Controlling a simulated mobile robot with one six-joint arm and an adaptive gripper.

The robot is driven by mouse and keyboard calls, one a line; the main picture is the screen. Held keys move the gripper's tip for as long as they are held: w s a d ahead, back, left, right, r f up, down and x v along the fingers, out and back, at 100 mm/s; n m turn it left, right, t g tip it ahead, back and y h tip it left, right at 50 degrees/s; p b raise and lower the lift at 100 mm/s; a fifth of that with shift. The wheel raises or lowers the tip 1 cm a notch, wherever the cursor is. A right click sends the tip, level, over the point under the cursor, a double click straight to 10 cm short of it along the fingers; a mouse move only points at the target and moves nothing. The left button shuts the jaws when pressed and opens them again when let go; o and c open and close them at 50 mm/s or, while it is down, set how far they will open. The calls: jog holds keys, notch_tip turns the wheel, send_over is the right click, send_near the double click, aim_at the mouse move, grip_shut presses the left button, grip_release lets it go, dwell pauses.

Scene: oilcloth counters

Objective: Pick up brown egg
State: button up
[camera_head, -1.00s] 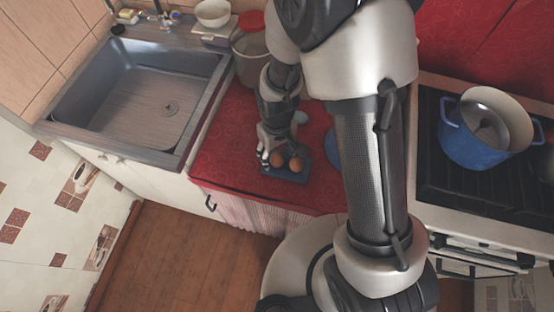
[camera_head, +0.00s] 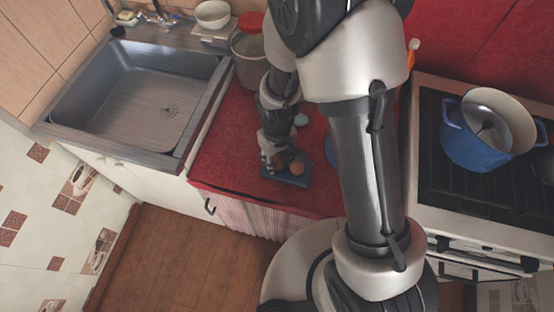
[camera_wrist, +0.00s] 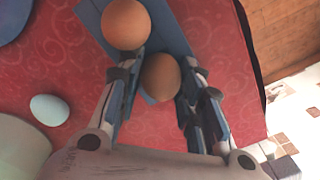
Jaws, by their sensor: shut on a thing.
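My gripper (camera_wrist: 157,90) is shut on a brown egg (camera_wrist: 161,77), with one finger on each side of it. A second brown egg (camera_wrist: 127,24) sits beside it on the blue tray (camera_wrist: 173,28), outside the fingers. In the head view my gripper (camera_head: 272,158) is low at the blue tray (camera_head: 287,181) on the red counter. The held egg is partly hidden there by the fingers, and the other brown egg (camera_head: 297,168) shows to its right. I cannot tell whether the held egg is clear of the tray.
A pale blue egg (camera_wrist: 49,110) lies on the red counter (camera_wrist: 60,70). A blue round thing (camera_head: 331,150) is partly hidden behind my arm. A jar (camera_head: 247,62) stands behind. The sink (camera_head: 140,100) is left, and the stove with a blue pot (camera_head: 480,150) is right.

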aim_at(277, 157)
notch_tip(277, 157, up, 19)
jog(key=p, duration=0.7)
jog(key=s+d+r+p, duration=0.1)
jog(key=d+r+p, duration=0.25)
jog(key=d, duration=1.05)
jog(key=s+d+r+p, duration=0.1)
jog(key=d+r+p, duration=0.25)
jog(key=d, duration=1.15)
jog(key=s+d+f+p, duration=0.1)
jog(key=d+p, duration=0.2)
jog(key=d, duration=2.6)
jog(key=shift+f, duration=0.35)
jog(key=shift+a, duration=0.1)
jog(key=shift+f+b, duration=1.65)
jog(key=shift+f, duration=1.45)
jog(key=shift+a, duration=0.1)
